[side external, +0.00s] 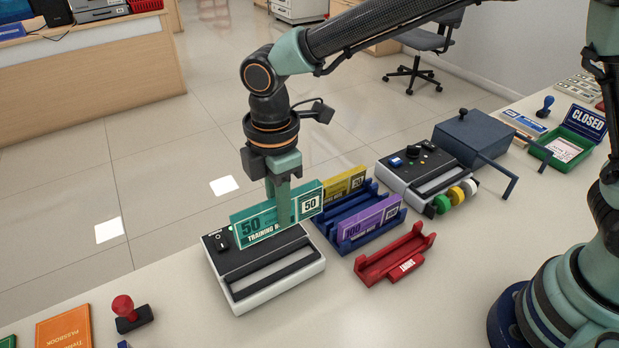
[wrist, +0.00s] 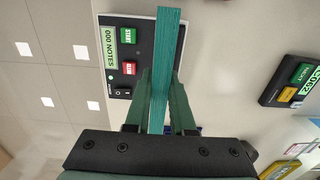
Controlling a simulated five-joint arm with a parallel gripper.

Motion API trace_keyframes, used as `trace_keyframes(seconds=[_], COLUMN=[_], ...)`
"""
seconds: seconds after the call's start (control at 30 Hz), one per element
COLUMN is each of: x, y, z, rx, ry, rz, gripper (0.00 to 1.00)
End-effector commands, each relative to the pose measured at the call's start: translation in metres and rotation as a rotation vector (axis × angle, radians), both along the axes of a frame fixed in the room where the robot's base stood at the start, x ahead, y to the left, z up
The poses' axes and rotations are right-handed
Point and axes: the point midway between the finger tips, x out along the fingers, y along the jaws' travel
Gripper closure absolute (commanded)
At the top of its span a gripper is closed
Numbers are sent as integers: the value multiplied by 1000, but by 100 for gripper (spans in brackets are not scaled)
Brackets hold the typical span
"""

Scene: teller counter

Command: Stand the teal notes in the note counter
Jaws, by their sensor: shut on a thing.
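The teal notes (side external: 252,226), marked 50, stand on their long edge in my gripper (side external: 283,218). The fingers are shut on the bundle from both faces. In the wrist view the notes (wrist: 167,50) show edge-on between my fingers (wrist: 160,95). The note counter (side external: 235,283) is a white and black machine with a long slot, below and in front of the notes. The notes are over its back part; whether they touch it is hard to tell. The wrist view shows the counter's panel (wrist: 117,72), reading 000 NOTES, with green and red buttons.
A blue rack (side external: 330,232) right of the counter holds yellow notes (side external: 343,186) and purple notes (side external: 370,222). A red holder (side external: 395,256) in front is empty. A machine with coloured rolls (side external: 420,180) and a dark box (side external: 480,137) stand farther right. A red-handled stamp (side external: 128,315) is front left.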

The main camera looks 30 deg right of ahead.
Motion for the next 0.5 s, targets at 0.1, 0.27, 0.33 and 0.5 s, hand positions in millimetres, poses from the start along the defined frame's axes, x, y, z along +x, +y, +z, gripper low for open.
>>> trace_keyframes(seconds=[0.1, 0.27, 0.33, 0.5], x=[-12, -17, -17, -17], y=[20, 29, 29, 29], z=[-11, -18, -22, -36], rx=[-1, 1, -1, -1], ry=[1, -1, 1, 1], rz=[3, -1, -1, -2], gripper=[100, 100, 100, 100])
